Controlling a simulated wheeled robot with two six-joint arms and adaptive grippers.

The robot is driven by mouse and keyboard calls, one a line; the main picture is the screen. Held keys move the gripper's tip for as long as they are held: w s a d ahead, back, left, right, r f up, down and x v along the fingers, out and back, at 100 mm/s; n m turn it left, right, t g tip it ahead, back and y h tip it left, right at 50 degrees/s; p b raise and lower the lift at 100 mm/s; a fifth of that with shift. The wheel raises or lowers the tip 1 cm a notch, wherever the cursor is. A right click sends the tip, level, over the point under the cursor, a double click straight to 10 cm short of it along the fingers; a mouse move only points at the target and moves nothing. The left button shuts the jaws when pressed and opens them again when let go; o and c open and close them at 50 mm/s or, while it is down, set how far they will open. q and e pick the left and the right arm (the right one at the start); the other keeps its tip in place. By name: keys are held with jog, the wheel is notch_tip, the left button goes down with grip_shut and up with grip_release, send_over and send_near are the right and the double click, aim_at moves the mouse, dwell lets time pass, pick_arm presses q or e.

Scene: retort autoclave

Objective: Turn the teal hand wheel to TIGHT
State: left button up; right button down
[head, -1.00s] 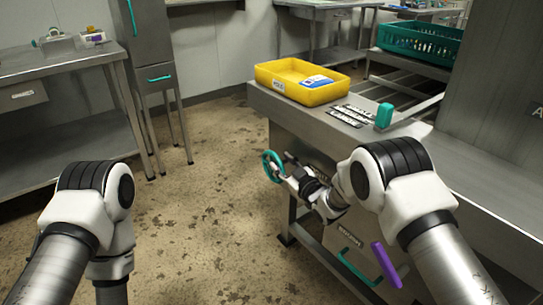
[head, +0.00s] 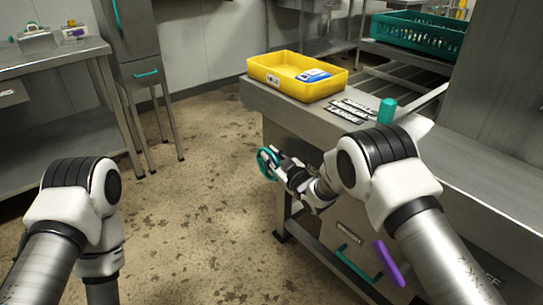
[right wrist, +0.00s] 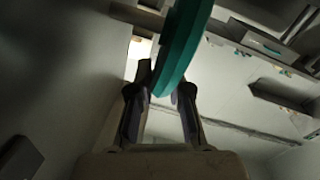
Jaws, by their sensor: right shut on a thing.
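The teal hand wheel (head: 265,156) stands at the left end of the steel machine, below its top surface. My right gripper (head: 275,158) is at the wheel's right side and shut on its rim. In the right wrist view the teal rim of the wheel (right wrist: 183,45) passes between the two fingers of the right gripper (right wrist: 162,92). Any TIGHT marking by the wheel cannot be read. My left arm shows at the lower left of the head view, but its gripper is out of view.
A yellow tray (head: 262,77) with a blue-and-white item sits on the machine top (head: 290,107), near black-and-white labels (head: 350,111). A teal handle (head: 387,110) stands beside them. A purple handle (head: 389,264) is on the machine's front. The floor to the left is clear.

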aim_at(277, 166)
jog(key=shift+d, duration=0.15)
dwell(0.3)
jog(key=shift+s+d+f+t+y+b, duration=0.15)
jog(key=shift+f+t+y+b, duration=0.2)
jog(key=shift+t+b, duration=0.45)
jog(key=t+y+b, duration=0.1)
jog(key=b, duration=0.2)
jog(key=s+f+t+b, duration=0.1)
jog(key=t+b, duration=0.1)
jog(key=b, duration=0.1)
jog(key=shift+d+m+y, duration=0.35)
jog(key=shift+m, duration=0.05)
jog(key=shift+s+d+t+b, duration=0.15)
jog(key=shift+s+t+b, duration=0.05)
jog(key=shift+t+b, duration=0.7)
jog(key=c, duration=1.1)
grip_release()
jog(key=shift+c, duration=0.2)
jog(key=shift+f, duration=0.1)
